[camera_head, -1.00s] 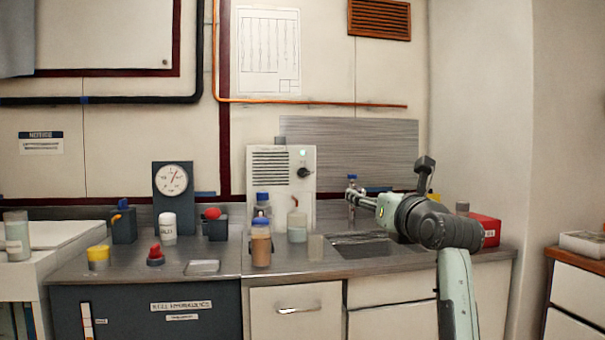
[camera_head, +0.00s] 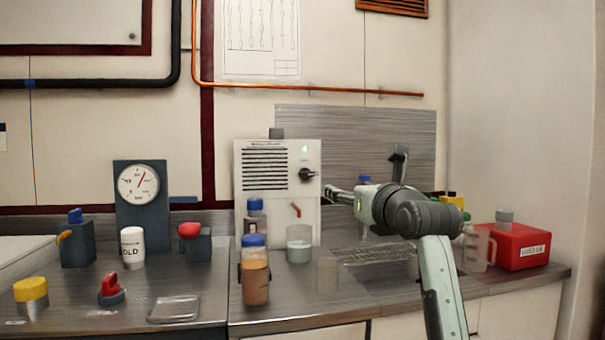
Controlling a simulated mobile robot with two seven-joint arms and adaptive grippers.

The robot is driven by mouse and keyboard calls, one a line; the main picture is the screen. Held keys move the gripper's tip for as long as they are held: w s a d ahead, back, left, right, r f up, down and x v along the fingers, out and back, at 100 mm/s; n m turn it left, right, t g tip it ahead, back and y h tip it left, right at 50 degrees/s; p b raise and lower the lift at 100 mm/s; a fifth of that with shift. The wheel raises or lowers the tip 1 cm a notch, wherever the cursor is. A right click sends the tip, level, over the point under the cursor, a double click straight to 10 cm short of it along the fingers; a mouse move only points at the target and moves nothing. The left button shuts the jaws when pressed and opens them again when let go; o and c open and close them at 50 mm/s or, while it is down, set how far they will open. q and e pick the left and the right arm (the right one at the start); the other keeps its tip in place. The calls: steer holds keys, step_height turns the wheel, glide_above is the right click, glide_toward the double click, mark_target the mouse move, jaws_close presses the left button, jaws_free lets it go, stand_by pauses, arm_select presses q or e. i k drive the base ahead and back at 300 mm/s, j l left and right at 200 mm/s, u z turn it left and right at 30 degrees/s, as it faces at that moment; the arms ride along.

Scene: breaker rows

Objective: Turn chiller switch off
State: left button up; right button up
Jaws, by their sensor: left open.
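A white box unit with a dark vent grille (camera_head: 250,180), which looks like the chiller, stands upright at the back of the counter. Its black rotary switch (camera_head: 307,174) is on the upper right of its front face, with its handle pointing roughly sideways. A small green light (camera_head: 305,149) glows above the switch. My left gripper (camera_head: 332,193) is open and empty, pointing left, just right of and slightly below the switch. It looks apart from the switch; the depth gap is hard to tell. My right gripper is out of view.
An orange-brown bottle with a blue cap (camera_head: 255,275) and a clear beaker (camera_head: 299,246) stand before the unit. A sink (camera_head: 375,252) lies under my arm. A red box (camera_head: 521,245) is at the right, a gauge (camera_head: 139,185) at the left.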

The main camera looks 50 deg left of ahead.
mark_target(305, 173)
steer(key=i+j, duration=0.1)
steer(key=j, duration=0.2)
steer(key=i+j, duration=0.1)
steer(key=j, duration=0.25)
steer(key=i+j, duration=0.15)
steer(key=j, duration=0.15)
steer(key=i+j, duration=0.1)
steer(key=j, duration=0.25)
